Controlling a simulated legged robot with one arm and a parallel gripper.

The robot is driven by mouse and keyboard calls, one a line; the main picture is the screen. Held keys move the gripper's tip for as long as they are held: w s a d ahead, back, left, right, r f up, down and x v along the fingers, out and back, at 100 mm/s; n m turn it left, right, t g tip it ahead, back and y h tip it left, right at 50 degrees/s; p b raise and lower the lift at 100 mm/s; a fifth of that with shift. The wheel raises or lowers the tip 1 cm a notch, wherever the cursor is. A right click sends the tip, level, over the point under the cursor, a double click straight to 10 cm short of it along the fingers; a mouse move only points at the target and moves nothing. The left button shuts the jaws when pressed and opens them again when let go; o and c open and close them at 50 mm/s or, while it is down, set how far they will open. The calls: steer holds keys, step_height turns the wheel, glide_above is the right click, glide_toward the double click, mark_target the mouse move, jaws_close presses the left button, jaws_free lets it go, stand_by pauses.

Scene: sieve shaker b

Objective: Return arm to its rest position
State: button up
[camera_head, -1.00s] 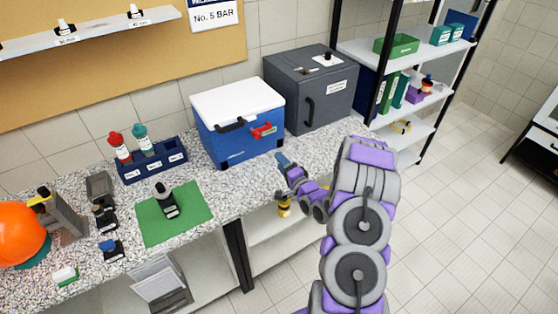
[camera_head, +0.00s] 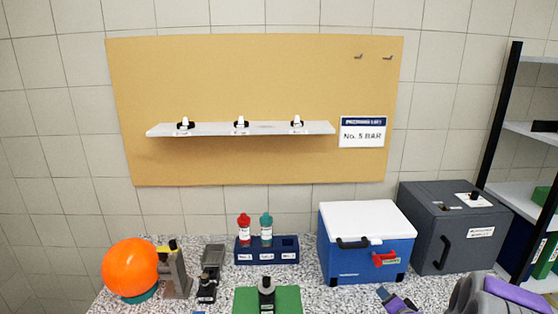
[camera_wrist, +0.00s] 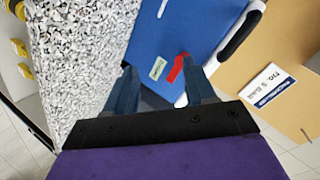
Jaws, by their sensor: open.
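My gripper (camera_head: 385,293) shows at the bottom right in the head view, in front of the blue cooler box, with part of my grey and purple arm to its right. In the wrist view, my gripper's two blue fingers (camera_wrist: 160,80) are spread apart with nothing held between them. The blue box (camera_head: 367,255) with a white lid stands beyond the fingers; its red latch (camera_head: 384,259) shows between them in the wrist view (camera_wrist: 177,68). Whether the fingers touch the box is not clear.
A dark grey cabinet (camera_head: 453,232) stands right of the box, near a black-framed shelf rack (camera_head: 508,110). A shelf (camera_head: 270,129) hangs above.

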steer(key=s+a+r+n+g+b, duration=0.2)
steer(key=s+a+g, duration=0.3)
steer(key=s, duration=1)
steer(key=s+a+r+n+g+b, duration=0.1)
steer(key=s+a+r+n+g, duration=0.4)
steer(key=s, duration=1)
steer(key=s+a+r+n+g+b, duration=0.2)
steer(key=s+a, duration=0.8)
steer(key=s, duration=0.5)
steer(key=r+n+g, duration=0.1)
steer(key=r+g, duration=0.1)
steer(key=shift+a+n+g+b, duration=0.15)
steer(key=shift+n+g+b, duration=0.15)
steer(key=shift+g+b, duration=0.1)
steer(key=shift+w, duration=0.1)
steer(key=shift+c, duration=0.4)
